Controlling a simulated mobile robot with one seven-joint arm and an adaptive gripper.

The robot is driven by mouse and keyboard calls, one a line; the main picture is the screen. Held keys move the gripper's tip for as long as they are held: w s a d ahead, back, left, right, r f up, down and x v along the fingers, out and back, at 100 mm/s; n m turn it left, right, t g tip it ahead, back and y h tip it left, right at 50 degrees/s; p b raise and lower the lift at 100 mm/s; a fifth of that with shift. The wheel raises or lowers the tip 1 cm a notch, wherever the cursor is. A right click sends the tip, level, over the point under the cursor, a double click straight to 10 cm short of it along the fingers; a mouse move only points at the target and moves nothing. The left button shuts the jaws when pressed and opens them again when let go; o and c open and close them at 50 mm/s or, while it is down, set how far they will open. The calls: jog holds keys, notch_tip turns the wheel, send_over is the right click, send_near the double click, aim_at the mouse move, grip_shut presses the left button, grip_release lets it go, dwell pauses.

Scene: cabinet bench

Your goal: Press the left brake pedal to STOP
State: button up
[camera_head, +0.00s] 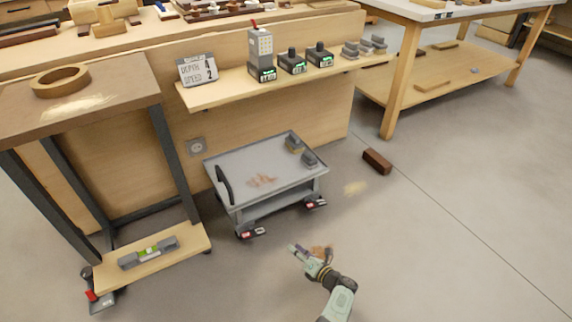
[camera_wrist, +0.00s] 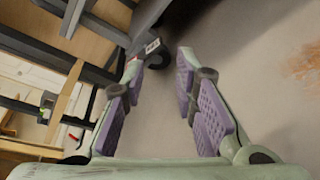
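A grey wheeled cart (camera_head: 262,165) stands against the wooden cabinet. Two small brake pedals with red and white markings sit low at its front wheels: the left pedal (camera_head: 252,233) and the right pedal (camera_head: 315,202). My gripper (camera_head: 300,252) is low over the floor, to the right of and nearer than the left pedal, apart from it. In the wrist view my gripper (camera_wrist: 160,60) has its purple-padded fingers spread, with nothing between them. A dark pedal with a pale label (camera_wrist: 151,47) shows beyond the fingertips. Its printed words are too small to read.
A tall bench (camera_head: 100,95) stands left, with a spirit level (camera_head: 148,252) on its lower shelf and a red-and-black pedal (camera_head: 92,292) at its foot. A brown block (camera_head: 377,161) lies on the floor right of the cart. The floor at right is mostly clear.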

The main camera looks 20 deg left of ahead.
jog(key=w+a+r+n+p, duration=0.1)
jog(key=w+a+r+n, duration=0.3)
jog(key=r, duration=0.5)
jog(key=w+a+r+n+t+h+p, duration=0.1)
jog(key=w+a+r+n, duration=0.2)
jog(key=w+r+n, duration=0.2)
jog(key=w+a+r+n+t+h+p, duration=0.1)
jog(key=w+a+r+n, duration=0.3)
jog(key=r+n, duration=0.5)
notch_tip(320, 180, up, 6)
jog(key=shift+w+a+f, duration=0.1)
jog(key=shift+w+a, duration=0.2)
jog(key=shift+w, duration=0.3)
